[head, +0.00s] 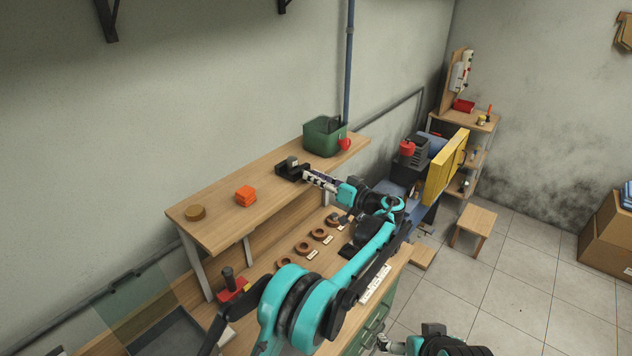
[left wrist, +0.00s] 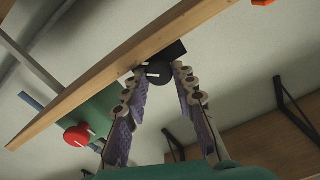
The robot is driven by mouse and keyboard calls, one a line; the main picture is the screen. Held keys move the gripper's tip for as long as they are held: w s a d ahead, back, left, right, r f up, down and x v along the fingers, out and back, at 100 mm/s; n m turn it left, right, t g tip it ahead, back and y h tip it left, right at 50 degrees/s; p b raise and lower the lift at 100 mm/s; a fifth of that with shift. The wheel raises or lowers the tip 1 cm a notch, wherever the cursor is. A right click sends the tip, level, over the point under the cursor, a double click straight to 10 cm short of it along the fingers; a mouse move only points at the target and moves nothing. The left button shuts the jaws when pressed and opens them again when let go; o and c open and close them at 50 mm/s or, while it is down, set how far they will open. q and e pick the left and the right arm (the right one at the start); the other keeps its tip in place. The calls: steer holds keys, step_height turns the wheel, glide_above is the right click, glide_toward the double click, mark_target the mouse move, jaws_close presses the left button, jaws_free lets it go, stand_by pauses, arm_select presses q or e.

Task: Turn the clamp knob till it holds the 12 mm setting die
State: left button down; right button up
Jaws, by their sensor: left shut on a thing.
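The black clamp (head: 288,170) sits on the raised wooden shelf, with a small grey piece (head: 292,160) on top that may be the die; I cannot read its size. In the left wrist view the clamp body (left wrist: 174,51) shows at the shelf edge. Its round black knob (left wrist: 158,73) carries a white line and faces the camera. My left gripper (head: 311,175) reaches the clamp; in the left wrist view its purple-padded fingers (left wrist: 159,76) are shut on the knob, one on each side. Part of my right arm's end (head: 390,344) shows at the bottom edge; its jaws are unclear.
On the shelf, a green bin (head: 323,138) with a red knob (head: 344,144) stands just behind the clamp. An orange block (head: 245,196) and a brown disc (head: 196,212) lie to the left. Several brown rings (head: 302,248) lie on the bench below. A yellow panel (head: 445,168) stands at right.

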arm_select(q)
steer(key=c, duration=1.2)
jaws_free()
steer(key=v, duration=1.2)
